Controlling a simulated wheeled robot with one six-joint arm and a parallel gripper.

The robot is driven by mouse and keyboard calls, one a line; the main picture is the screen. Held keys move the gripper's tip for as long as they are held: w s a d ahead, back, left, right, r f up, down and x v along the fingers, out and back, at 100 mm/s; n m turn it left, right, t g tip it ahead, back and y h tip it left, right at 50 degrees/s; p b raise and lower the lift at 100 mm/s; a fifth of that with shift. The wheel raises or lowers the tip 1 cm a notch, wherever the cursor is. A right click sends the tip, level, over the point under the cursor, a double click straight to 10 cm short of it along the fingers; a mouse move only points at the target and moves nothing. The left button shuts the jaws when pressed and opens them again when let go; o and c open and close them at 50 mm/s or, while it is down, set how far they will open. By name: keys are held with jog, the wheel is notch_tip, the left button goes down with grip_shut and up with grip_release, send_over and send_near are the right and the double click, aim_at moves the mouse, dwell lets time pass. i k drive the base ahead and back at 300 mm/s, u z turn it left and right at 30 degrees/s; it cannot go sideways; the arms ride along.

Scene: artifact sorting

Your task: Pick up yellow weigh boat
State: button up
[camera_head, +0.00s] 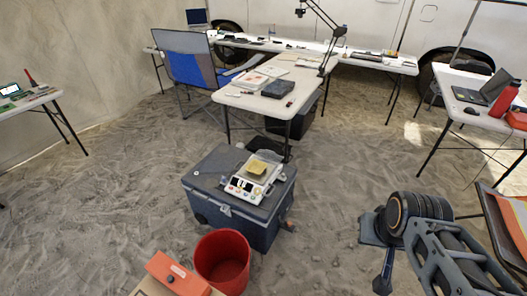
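The yellow weigh boat (257,168) is a small yellow square piece on top of a white balance (245,187). The balance stands on the lid of a dark blue-grey cooler box (236,225) near the middle of the picture. My arm reaches in from the lower right. My gripper (377,256) seems to be the dark grey parts at the arm's left end, well to the right of the cooler and apart from the weigh boat. I cannot make out the state of its fingers at this angle. Nothing is visibly held.
A red bucket (222,262) stands in front of the cooler, with an orange box (178,273) to its left. A white table (245,99) stands behind it, with a blue folding chair (195,68) alongside. A laptop table (462,105) is at the right. Sandy floor lies open left and right of the cooler.

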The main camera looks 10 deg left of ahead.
aim_at(255, 167)
jog(key=i, duration=1.3)
jog(key=u, duration=1.65)
